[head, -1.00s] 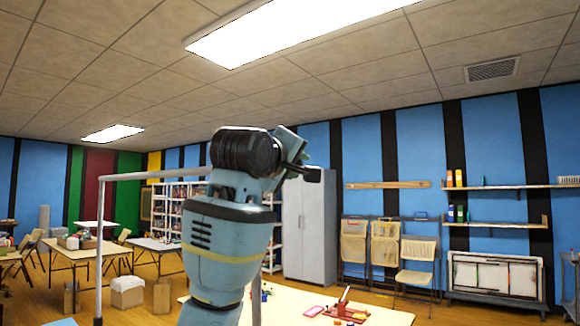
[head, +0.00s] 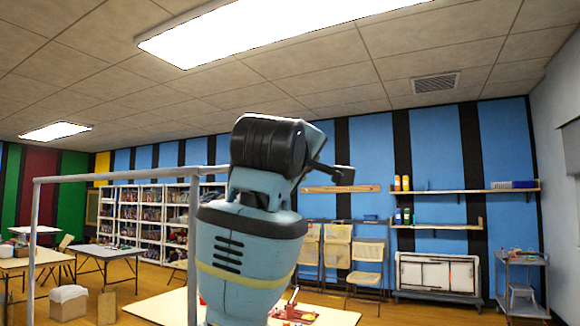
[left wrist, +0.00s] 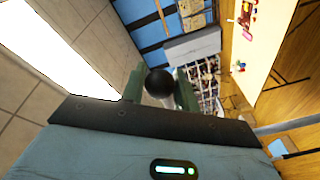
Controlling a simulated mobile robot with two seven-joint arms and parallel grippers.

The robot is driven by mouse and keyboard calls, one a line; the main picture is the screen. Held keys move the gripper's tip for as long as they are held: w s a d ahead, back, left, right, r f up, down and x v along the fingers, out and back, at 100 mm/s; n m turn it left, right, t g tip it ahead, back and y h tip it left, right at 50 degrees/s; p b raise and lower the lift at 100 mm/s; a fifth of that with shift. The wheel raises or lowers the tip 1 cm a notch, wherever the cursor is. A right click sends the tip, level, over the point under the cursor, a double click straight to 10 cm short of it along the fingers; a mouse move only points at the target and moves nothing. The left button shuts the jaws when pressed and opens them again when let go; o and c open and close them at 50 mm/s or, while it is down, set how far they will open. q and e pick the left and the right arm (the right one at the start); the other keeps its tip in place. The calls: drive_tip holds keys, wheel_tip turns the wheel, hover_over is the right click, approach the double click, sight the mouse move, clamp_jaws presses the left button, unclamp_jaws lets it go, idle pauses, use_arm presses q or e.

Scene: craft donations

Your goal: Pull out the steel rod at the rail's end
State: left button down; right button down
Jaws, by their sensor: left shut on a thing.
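A grey metal rail (head: 120,176) on upright posts stands at the left of the head view, its right end running behind my left arm. In the left wrist view my left gripper (left wrist: 159,88) has its two greenish fingers on either side of a grey piece with a round black end (left wrist: 159,82). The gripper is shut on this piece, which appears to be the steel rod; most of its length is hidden. In the head view my left arm hides the fingers and the rod. My right gripper is in neither view.
A low table (head: 145,309) with small craft items stands beyond my arm. White shelving (head: 125,215), folding chairs (head: 366,262) and a white cabinet (head: 437,273) line the back. A grey cart (head: 520,283) stands at the far right. The air right of my arm looks clear.

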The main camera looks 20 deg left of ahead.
use_arm(q)
drive_tip(key=shift+d, duration=0.1)
drive_tip(key=c, duration=1.1)
unclamp_jaws()
drive_tip(key=shift+s+d, duration=0.25)
drive_tip(key=shift+s, duration=1.7)
drive_tip(key=shift+s+d, duration=0.2)
drive_tip(key=shift+s, duration=1.75)
